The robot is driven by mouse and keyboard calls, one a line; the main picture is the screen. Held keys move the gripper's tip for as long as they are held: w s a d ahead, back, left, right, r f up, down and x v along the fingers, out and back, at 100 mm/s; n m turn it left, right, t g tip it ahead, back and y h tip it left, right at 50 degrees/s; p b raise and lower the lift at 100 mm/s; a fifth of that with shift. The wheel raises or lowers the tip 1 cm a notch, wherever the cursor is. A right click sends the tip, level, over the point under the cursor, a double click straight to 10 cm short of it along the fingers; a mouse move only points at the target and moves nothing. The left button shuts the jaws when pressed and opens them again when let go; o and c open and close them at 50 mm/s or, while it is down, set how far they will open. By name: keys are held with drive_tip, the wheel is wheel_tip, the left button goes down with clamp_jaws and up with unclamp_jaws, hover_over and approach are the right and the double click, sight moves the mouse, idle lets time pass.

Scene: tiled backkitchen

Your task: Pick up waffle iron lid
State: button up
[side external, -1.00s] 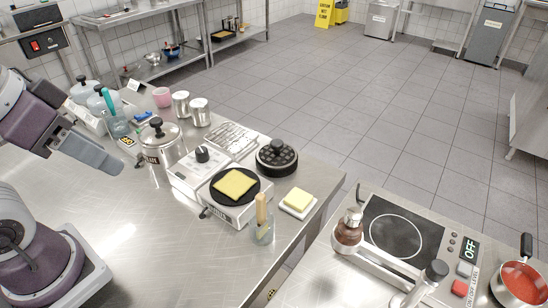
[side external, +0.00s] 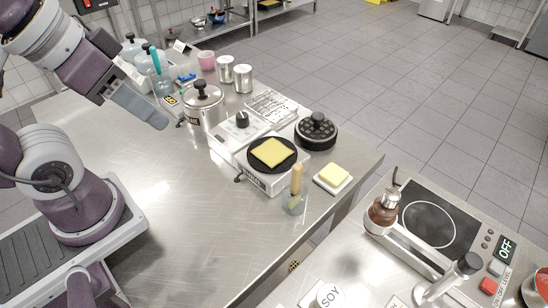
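The waffle iron lid (side external: 316,130) looks to be the black round piece with a studded grid and a knob on top. It lies on the steel counter, behind and to the right of the waffle iron base. The base is a white unit (side external: 264,180) with a round black plate (side external: 284,164), and a square yellow slab (side external: 272,153) lies on that plate. My gripper (side external: 163,124) is in the air at the left, in front of the steel pot and well apart from the lid. Its fingertips are seen edge-on, so its opening cannot be told.
A lidded steel pot (side external: 203,110) and a white unit with a black knob (side external: 236,130) stand between my gripper and the lid. A glass with a wooden-handled tool (side external: 296,190) and a butter dish (side external: 333,179) stand nearer. The front left counter (side external: 190,220) is clear.

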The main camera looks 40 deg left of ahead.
drive_tip(key=o, duration=0.3)
drive_tip(key=w+r+m+g+h, duration=0.15)
drive_tip(key=w+r+m, duration=0.25)
drive_tip(key=w, duration=0.6)
drive_tip(key=m+g+y, duration=0.2)
drive_tip(key=m+g, duration=0.2)
drive_tip(key=m, duration=1)
hover_over(318, 115)
drive_tip(key=shift+h, duration=0.25)
drive_tip(key=f, duration=1.6)
drive_tip(key=shift+s+d, duration=0.15)
drive_tip(key=shift+d, duration=0.15)
drive_tip(key=f, duration=0.7)
drive_tip(key=shift+a, duration=0.3)
